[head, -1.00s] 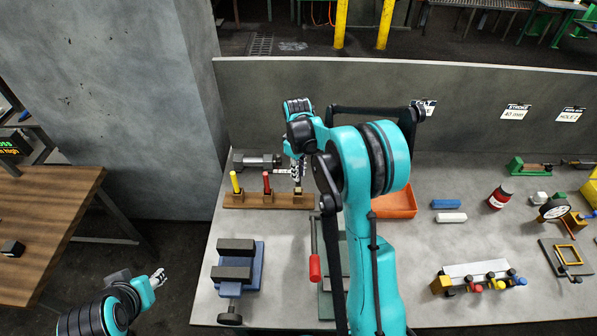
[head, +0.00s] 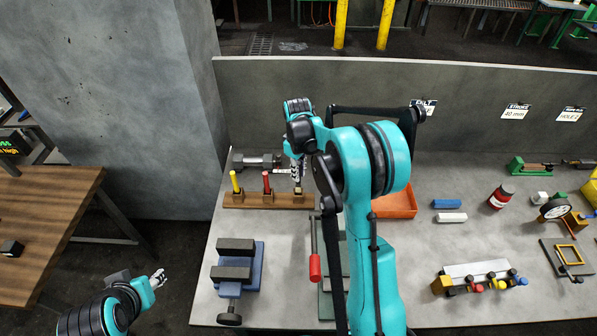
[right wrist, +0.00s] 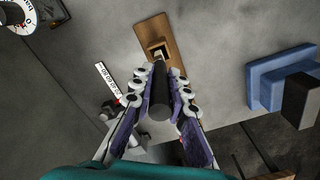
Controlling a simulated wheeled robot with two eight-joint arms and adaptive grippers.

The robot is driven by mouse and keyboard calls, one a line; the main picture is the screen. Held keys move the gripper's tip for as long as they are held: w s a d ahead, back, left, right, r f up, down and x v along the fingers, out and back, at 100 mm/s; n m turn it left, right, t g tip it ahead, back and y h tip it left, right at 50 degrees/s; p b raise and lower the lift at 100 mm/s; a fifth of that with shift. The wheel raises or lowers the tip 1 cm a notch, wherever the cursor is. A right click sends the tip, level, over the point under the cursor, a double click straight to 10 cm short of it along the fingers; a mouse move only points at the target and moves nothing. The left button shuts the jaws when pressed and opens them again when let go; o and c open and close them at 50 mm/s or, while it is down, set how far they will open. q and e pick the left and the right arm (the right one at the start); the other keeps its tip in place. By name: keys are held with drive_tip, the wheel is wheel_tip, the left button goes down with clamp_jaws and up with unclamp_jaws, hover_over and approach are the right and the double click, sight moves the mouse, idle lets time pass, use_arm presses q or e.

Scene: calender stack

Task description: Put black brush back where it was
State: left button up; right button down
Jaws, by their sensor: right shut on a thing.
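The black brush (right wrist: 160,98) is held between the fingers of my right gripper (right wrist: 163,105); its dark handle points towards the camera in the right wrist view. In the head view my right gripper (head: 297,172) is over the right end of the wooden rack (head: 248,200) and mostly hides the brush. The rack's square socket (right wrist: 157,49) shows just past the brush's far end; I cannot tell how far the brush sits in it. A yellow-handled brush (head: 235,182) and a red-handled brush (head: 267,182) stand upright in the rack. My left gripper (head: 159,278) is off the bench, its fingers too small to judge.
A grey cylindrical tool (head: 256,160) lies behind the rack. A blue vise (head: 238,267) stands in front of it. An orange tray (head: 396,203) is partly hidden by my right arm. Blue (head: 446,204) and white (head: 452,218) blocks lie to the right.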

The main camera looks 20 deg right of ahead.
drive_tip(key=shift+f+b, duration=1.95)
drive_tip(key=shift+f, duration=0.55)
idle(1.2)
drive_tip(key=c, duration=1.4)
unclamp_jaws()
drive_tip(key=shift+r, duration=0.1)
wheel_tip(320, 180, up, 12)
drive_tip(key=shift+w+f, duration=0.1)
